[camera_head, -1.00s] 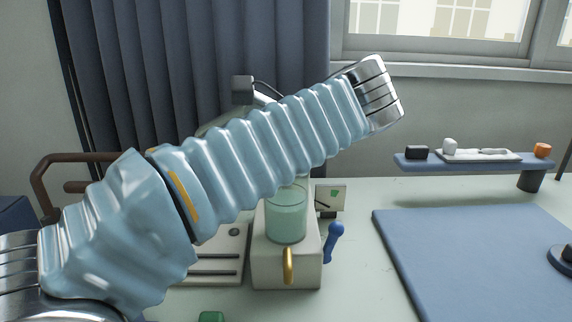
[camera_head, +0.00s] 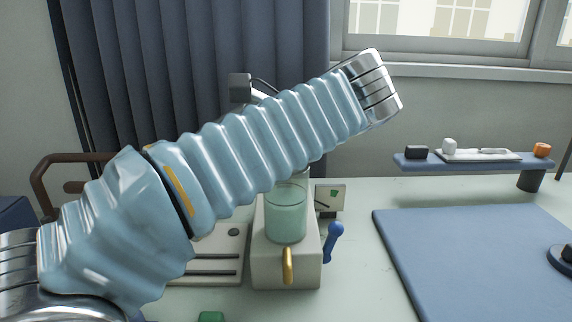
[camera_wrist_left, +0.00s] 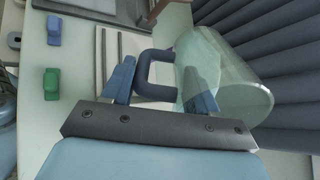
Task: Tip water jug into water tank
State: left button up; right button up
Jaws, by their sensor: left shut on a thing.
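The clear water jug (camera_wrist_left: 228,78) shows in the left wrist view, with its wide open end toward the right of that picture. My left gripper (camera_wrist_left: 160,70) is shut on its dark looped handle (camera_wrist_left: 155,76), one blue finger on each side. I cannot tell the water level in the jug. The water tank (camera_head: 286,216) is a greenish see-through container on a beige machine in the head view, partly behind my left arm. My left arm crosses the head view and hides the jug and gripper there. My right gripper is in neither view.
A slotted drip tray (camera_head: 215,262) lies left of the machine, with a blue lever (camera_head: 334,240) on its right. A green block (camera_head: 211,317) lies in front. A blue mat (camera_head: 480,260) and a raised blue shelf (camera_head: 475,164) are at the right.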

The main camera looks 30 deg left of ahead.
pick_arm(q)
jog(key=h, duration=0.3)
jog(key=shift+a+r, duration=0.1)
jog(key=shift+r, duration=0.1)
jog(key=shift+h, duration=0.4)
jog(key=shift+s+a+f+t+h, duration=0.1)
jog(key=shift+a+f+t+h, duration=0.15)
jog(key=shift+a+f+h, duration=0.85)
jog(key=shift+s+a+f+t+h, duration=0.15)
jog(key=shift+a+h, duration=0.4)
jog(key=shift+h, duration=1.3)
jog(key=shift+a+f+t+h, duration=0.4)
jog(key=shift+a+h, duration=0.45)
jog(key=shift+h, duration=0.6)
jog(key=shift+f, duration=0.1)
